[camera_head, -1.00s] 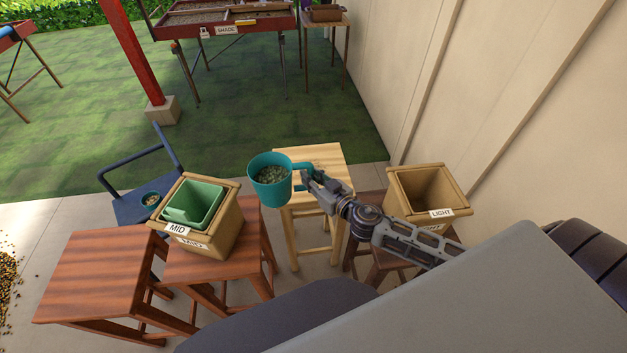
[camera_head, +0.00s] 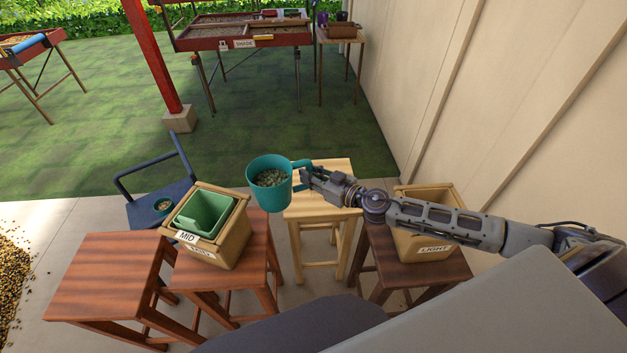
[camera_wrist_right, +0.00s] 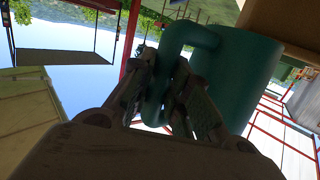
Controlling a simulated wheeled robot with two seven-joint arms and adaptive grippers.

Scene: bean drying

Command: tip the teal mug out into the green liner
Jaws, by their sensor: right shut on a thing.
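The teal mug (camera_head: 268,192) is upright in the head view and holds pale greenish beans. My right gripper (camera_head: 305,176) is shut on the mug's handle and holds it in the air. The right wrist view shows the handle (camera_wrist_right: 165,75) between the two fingers (camera_wrist_right: 165,100). The green liner (camera_head: 205,214) sits inside a wooden box (camera_head: 232,246) labelled MID, to the left of and below the mug in the picture. I cannot see any beans in the liner. My left gripper is not in view.
The MID box stands on a reddish stool (camera_head: 262,262), beside another bare stool (camera_head: 105,275). A pale stool (camera_head: 325,208) stands behind the arm. A box labelled LIGHT (camera_head: 432,250) is at right, partly behind my arm.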

